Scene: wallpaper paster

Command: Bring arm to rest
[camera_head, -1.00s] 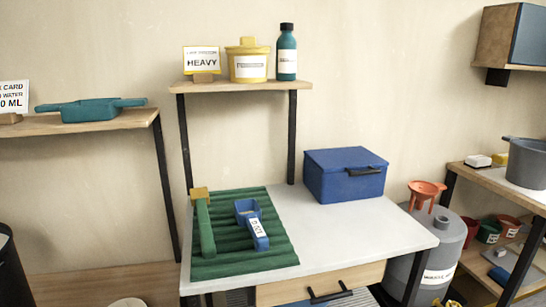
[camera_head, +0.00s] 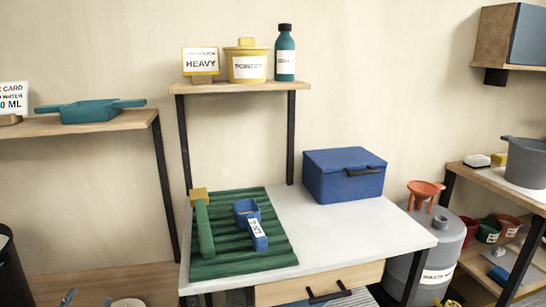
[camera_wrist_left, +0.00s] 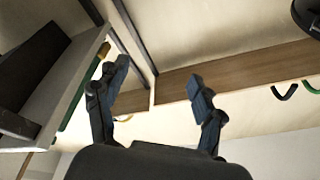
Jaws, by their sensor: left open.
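The tips of my left gripper (camera_head: 88,299) show at the bottom left edge of the head view, low and left of the white table (camera_head: 340,235). In the left wrist view both fingers of my left gripper (camera_wrist_left: 158,74) stand wide apart with nothing between them. The rest of the left arm is out of the head view. My right gripper shows in neither view.
A wooden shelf (camera_head: 90,124) is at left. Hooks (camera_wrist_left: 285,92) show at right in the wrist view.

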